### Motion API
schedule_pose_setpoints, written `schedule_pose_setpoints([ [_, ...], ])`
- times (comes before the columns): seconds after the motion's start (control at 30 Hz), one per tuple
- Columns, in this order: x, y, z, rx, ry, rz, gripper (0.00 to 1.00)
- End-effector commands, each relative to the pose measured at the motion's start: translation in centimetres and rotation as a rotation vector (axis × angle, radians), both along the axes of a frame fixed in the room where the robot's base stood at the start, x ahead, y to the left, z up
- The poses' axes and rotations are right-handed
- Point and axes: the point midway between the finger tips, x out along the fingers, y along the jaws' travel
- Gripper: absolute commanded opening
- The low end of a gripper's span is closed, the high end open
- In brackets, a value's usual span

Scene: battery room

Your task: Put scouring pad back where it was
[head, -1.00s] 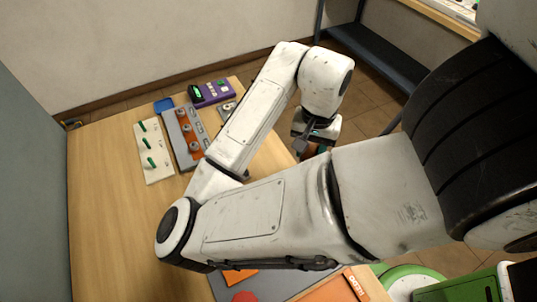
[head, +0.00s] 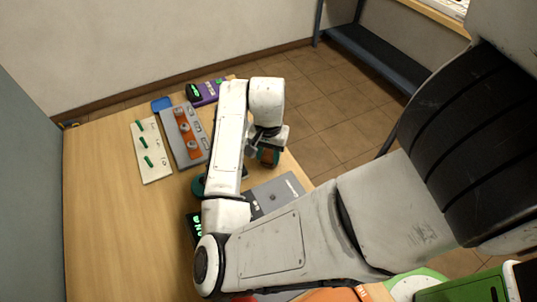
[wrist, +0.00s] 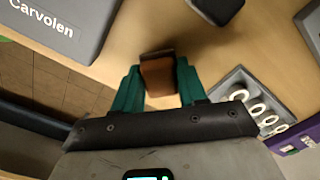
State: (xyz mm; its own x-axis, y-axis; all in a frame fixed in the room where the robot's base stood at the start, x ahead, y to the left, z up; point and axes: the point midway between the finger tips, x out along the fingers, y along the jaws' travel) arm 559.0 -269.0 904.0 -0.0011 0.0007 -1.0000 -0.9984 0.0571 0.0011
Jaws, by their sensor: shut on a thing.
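My gripper (head: 268,154) hangs over the right edge area of the table in the head view, partly hidden by its own wrist. In the wrist view its teal fingers (wrist: 158,88) are shut on a reddish-brown block, seemingly the scouring pad (wrist: 158,74). The pad is above or close to the wooden table; I cannot tell whether it touches. A grey case marked Carvolen (wrist: 60,22) lies to the upper left of the pad in the wrist view; a grey case (head: 275,194) also shows below the gripper in the head view.
A grey tray with rings (head: 170,131) and a white board with green pegs (head: 148,160) stand at the back, near a purple device (head: 207,92). A dark display (head: 194,229) is partly behind my arm. The table's left side (head: 100,210) is clear.

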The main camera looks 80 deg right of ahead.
Motion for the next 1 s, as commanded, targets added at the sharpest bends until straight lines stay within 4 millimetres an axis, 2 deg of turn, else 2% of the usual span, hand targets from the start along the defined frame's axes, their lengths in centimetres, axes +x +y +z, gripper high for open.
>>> schedule_pose_setpoints([
  [0.1, -0.02, 0.03, -0.92, 0.000, 0.000, 0.001, 0.13],
  [0.43, -0.04, 0.00, -1.29, 0.000, 0.000, 0.000, 0.13],
  [0.47, -0.04, 0.00, -1.28, 0.000, 0.000, 0.000, 0.42],
  [0.7, -0.05, 0.00, -1.18, 0.000, 0.000, 0.000, 0.65],
  [1.0, -0.04, 0.00, -0.92, 0.000, 0.000, 0.000, 0.67],
])
